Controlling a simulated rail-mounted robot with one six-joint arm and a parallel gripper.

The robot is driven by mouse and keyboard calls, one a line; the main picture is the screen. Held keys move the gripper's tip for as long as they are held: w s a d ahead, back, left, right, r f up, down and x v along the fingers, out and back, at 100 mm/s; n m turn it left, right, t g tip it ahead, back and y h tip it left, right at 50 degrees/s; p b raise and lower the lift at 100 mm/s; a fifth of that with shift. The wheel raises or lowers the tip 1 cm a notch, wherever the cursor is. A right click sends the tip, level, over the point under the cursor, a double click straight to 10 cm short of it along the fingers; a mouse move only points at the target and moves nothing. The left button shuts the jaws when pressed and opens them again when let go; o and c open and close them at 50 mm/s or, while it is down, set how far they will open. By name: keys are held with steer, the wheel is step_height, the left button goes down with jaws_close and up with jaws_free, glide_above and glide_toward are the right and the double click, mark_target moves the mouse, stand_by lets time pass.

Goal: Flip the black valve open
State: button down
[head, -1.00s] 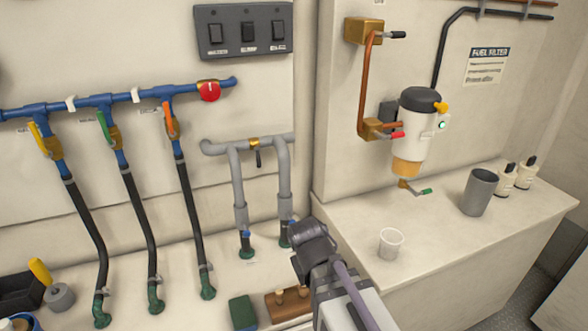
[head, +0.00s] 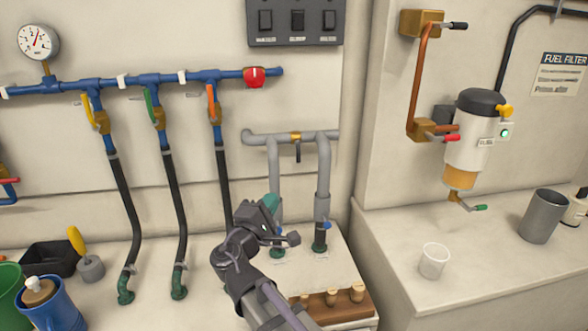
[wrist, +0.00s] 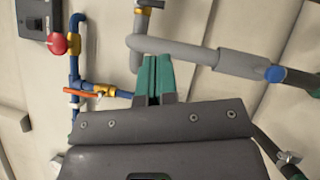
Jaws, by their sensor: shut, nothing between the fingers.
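A brass valve with a black lever (head: 297,150) sits on the grey crossover pipe, its lever hanging down, across the pipe. Part of a brass fitting (wrist: 150,4) on the grey pipe shows at the top edge of the wrist view. A second black-handled lever (head: 455,26) points right from the brass block at the top of the copper pipe. My gripper (head: 272,203) is below and left of the grey pipe's valve, apart from it, overlapping the left grey leg in the head view. Its green fingers (wrist: 153,76) are together and empty.
Blue piping (head: 160,80) with yellow, green and orange levers and a red knob (head: 254,77) runs to the left. Grey pipe legs (head: 323,165) stand close to my gripper. A white cup (head: 433,260) and a grey cup (head: 543,215) stand on the right counter.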

mark_target(298, 161)
steer(key=shift+w+d, duration=0.1)
steer(key=p+x, duration=0.2)
steer(key=x, duration=1.2)
steer(key=shift+p, duration=0.35)
